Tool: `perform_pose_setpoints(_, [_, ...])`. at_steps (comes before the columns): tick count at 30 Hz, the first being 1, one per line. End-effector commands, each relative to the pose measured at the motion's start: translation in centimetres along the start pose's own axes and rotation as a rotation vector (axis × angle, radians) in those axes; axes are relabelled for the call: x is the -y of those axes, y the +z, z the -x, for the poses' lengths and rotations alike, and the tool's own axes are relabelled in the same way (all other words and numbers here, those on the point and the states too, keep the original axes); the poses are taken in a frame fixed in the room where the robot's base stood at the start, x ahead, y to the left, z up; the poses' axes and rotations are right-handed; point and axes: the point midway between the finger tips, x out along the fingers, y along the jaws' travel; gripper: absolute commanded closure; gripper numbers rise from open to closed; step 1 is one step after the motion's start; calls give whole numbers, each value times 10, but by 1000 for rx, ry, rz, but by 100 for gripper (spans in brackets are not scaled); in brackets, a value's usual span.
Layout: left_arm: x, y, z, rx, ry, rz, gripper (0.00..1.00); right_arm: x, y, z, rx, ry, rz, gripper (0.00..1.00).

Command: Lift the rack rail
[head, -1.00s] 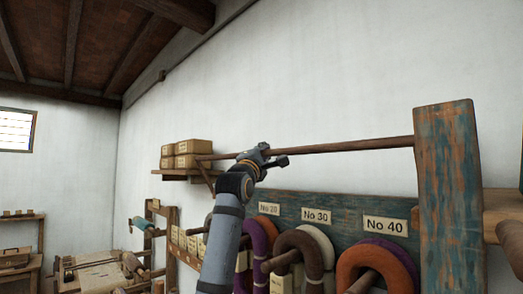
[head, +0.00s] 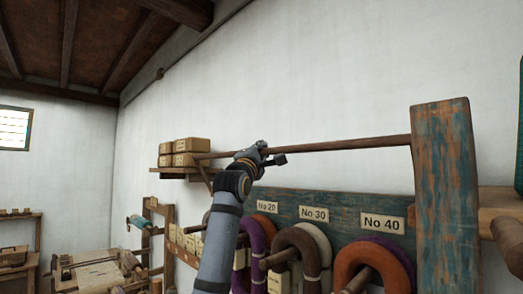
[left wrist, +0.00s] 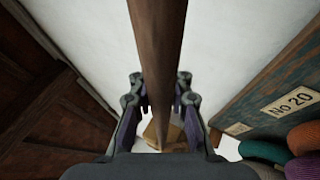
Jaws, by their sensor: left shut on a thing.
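The rack rail (head: 345,145) is a long brown wooden bar. It runs from near the boxes on the left to a worn blue-green post (head: 446,200) on the right. My left gripper (head: 262,155) is shut on the rail, left of its middle. In the left wrist view the rail (left wrist: 157,50) passes between the two fingers of the gripper (left wrist: 160,105). The grip hides a short stretch of the rail. My right gripper is not in view.
Below the rail, a blue-green board (head: 340,205) carries number labels and pegs with coloured yarn hanks (head: 374,265). Cardboard boxes (head: 185,150) sit on a small shelf at the left. The white wall above the rail is clear.

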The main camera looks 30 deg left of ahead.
Motion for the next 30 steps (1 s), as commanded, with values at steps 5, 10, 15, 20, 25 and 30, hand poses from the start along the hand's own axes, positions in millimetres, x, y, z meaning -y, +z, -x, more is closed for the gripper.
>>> perform_pose_setpoints(5, [5,0,0,0,-9,1,81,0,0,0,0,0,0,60])
perform_pose_setpoints(10, [3,0,0,0,-7,1,58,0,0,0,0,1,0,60])
perform_pose_setpoints(15, [2,0,0,0,-4,0,57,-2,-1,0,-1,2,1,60])
perform_pose_setpoints(20, [1,0,2,0,-2,0,57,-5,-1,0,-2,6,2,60])
perform_pose_setpoints(25, [2,0,22,0,0,-1,57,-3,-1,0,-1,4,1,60])
perform_pose_setpoints(30, [2,0,60,0,-1,-2,57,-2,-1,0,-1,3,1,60])
